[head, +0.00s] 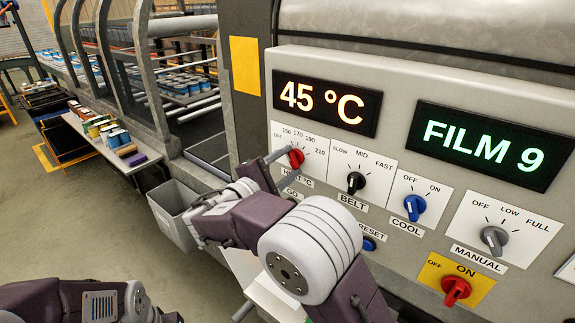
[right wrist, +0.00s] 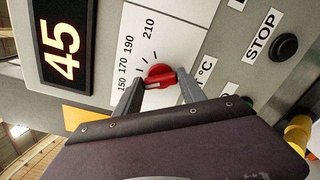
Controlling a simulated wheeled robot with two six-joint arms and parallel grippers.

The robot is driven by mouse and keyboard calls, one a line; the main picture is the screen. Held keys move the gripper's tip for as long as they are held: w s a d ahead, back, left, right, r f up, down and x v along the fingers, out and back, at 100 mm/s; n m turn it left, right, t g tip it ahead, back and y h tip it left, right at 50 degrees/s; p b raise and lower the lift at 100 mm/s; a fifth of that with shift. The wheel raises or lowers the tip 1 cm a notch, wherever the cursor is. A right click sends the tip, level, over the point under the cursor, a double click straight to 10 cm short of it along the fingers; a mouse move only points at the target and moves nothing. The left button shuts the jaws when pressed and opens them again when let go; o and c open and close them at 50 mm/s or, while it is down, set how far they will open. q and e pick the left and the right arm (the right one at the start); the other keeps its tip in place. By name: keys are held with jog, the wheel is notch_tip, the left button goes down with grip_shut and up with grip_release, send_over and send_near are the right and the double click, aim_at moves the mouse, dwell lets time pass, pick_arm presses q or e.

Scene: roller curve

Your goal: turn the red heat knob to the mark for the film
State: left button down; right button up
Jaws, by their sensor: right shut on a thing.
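The red heat knob (head: 296,158) sits on a white dial plate marked OFF, 150, 170, 190 and 210. My right gripper (head: 279,170) is shut on it, with one finger on each side. In the right wrist view, the red knob (right wrist: 160,75) shows between the fingertips (right wrist: 160,88). Its pale pointer line faces the low end of the scale; I cannot tell exactly which mark it meets. The temperature display (head: 327,103) reads 45 °C. The film display (head: 492,146) reads FILM 9. My left gripper is out of view; only part of that arm shows.
Right of the heat dial are the black belt knob (head: 355,182), blue cool knob (head: 414,207), grey manual knob (head: 494,239) and red on/off knob (head: 455,290). A blue reset button (head: 368,243) is below. A grey bin (head: 175,212) stands at the left.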

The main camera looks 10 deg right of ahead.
jog(key=o, duration=1.4)
jog(key=shift+w, duration=0.1)
jog(key=shift+c, duration=0.2)
jog(key=shift+s+a+f, duration=0.15)
jog(key=shift+s+a, duration=0.05)
jog(key=shift+a, duration=0.1)
jog(key=b+v, duration=0.2)
jog(key=v, duration=0.6)
jog(key=shift+s+b, duration=0.15)
jog(key=shift+b, duration=0.2)
jog(key=shift+a, duration=0.1)
